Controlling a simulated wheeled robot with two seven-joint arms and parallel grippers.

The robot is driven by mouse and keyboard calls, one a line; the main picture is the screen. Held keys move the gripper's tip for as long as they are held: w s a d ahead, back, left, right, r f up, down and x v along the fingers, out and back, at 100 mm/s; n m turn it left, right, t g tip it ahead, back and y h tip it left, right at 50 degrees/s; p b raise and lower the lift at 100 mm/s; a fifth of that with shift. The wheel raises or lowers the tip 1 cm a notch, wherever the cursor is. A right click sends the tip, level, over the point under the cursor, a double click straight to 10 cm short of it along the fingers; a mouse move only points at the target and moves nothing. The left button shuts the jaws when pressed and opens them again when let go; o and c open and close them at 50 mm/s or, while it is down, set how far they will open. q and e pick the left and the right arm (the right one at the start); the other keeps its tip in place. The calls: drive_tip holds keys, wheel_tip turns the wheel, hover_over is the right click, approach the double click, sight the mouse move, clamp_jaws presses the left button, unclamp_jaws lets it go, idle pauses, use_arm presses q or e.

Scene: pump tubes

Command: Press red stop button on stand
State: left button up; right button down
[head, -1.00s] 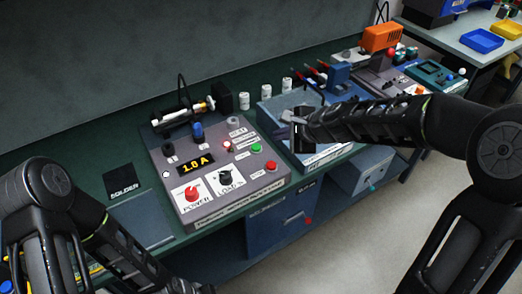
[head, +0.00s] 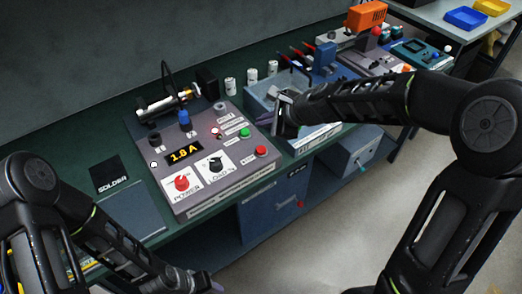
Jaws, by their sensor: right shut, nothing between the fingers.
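The grey sloped stand (head: 180,208) has a lit display reading 1.8 A. A red button (head: 261,151) sits near its right edge, just below a green button (head: 244,132); the small labels are hard to read. My right gripper (head: 280,102) is shut and empty, above the blue tray right of the stand. It is up and to the right of the red button in the picture, apart from it. My left arm reaches in at the lower left. Only a bit of the left gripper (head: 205,283) shows at the bottom edge, and its jaws cannot be made out.
The stand also carries a red power knob (head: 181,183), a black load knob (head: 215,164) and a blue knob (head: 184,118). A blue tray (head: 262,88) with tools is beside it. A grey device with a red knob (head: 376,32) stands farther right. White jars (head: 231,86) stand behind.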

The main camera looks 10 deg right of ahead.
drive_tip(key=b, duration=0.5)
hover_over(264, 150)
wheel_tip(264, 150, down, 6)
drive_tip(key=shift+f, duration=0.1)
drive_tip(key=shift+f+b, duration=0.75)
drive_tip(key=shift+b, duration=0.05)
idle(1.0)
drive_tip(key=shift+f+b, duration=0.35)
drive_tip(key=shift+f, duration=0.05)
drive_tip(key=shift+f+b, duration=0.6)
idle(0.7)
drive_tip(key=shift+r, duration=0.15)
drive_tip(key=shift+r+p, duration=0.9)
drive_tip(key=shift+p, duration=0.15)
